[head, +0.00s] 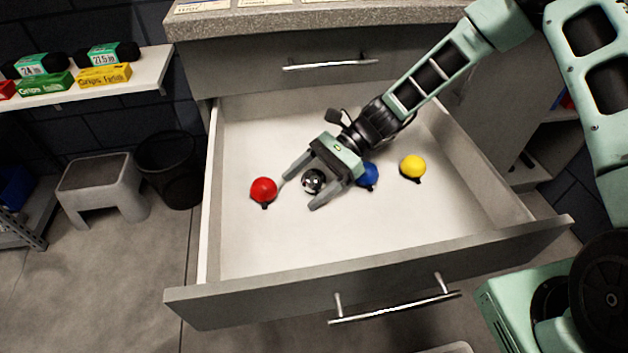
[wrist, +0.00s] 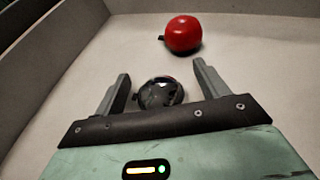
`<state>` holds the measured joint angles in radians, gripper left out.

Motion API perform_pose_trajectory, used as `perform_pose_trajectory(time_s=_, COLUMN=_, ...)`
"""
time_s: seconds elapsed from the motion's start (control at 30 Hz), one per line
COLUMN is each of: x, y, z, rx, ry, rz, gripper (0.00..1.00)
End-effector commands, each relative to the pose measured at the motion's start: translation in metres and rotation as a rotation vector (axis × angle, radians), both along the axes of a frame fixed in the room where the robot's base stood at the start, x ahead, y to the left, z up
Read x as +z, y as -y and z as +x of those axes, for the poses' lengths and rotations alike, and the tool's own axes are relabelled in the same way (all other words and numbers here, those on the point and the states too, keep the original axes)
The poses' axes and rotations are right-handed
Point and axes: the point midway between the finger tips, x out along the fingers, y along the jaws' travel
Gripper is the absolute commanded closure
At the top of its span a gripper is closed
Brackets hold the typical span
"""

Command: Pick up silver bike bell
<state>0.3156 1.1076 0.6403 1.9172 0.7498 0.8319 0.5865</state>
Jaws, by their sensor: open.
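The silver bike bell (head: 313,181) is a shiny, mirror-like dome lying on the floor of the open drawer. My gripper (head: 298,194) is low in the drawer with its two fingers spread, one on each side of the bell. In the wrist view the silver bell (wrist: 160,93) sits between the open fingers (wrist: 162,88), close to the palm, and its near edge is hidden by the gripper body. I cannot tell whether either finger touches it.
In the drawer (head: 300,246), a red bell (head: 263,189) lies left of my gripper, a blue bell (head: 369,175) close to its right side, partly hidden, and a yellow bell (head: 412,167) farther right. Drawer walls surround them. The front part of the drawer floor is clear.

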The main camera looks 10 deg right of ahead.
Motion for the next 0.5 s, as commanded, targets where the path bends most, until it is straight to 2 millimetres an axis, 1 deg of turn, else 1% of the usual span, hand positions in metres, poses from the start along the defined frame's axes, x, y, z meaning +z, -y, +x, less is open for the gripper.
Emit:
perform_pose_trajectory(time_s=0.07, x=0.0003, y=0.0001, z=0.0, rx=0.0, ry=0.0, rz=0.0, gripper=0.27)
perform_pose_trajectory(time_s=0.1, x=0.0003, y=0.0001, z=0.0, rx=0.0, ry=0.0, rz=0.0, gripper=0.29)
perform_pose_trajectory(time_s=0.17, x=0.0003, y=0.0002, z=0.0001, rx=0.0, ry=0.0, rz=0.0, gripper=0.46)
perform_pose_trajectory(time_s=0.2, x=0.0003, y=0.0002, z=0.0001, rx=0.0, ry=0.0, rz=0.0, gripper=0.57)
perform_pose_trajectory(time_s=0.27, x=0.0002, y=0.0002, z=0.0001, rx=0.0, ry=0.0, rz=0.0, gripper=0.74)
perform_pose_trajectory(time_s=0.5, x=0.0005, y=0.0003, z=0.0001, rx=0.0, ry=0.0, rz=0.0, gripper=0.75)
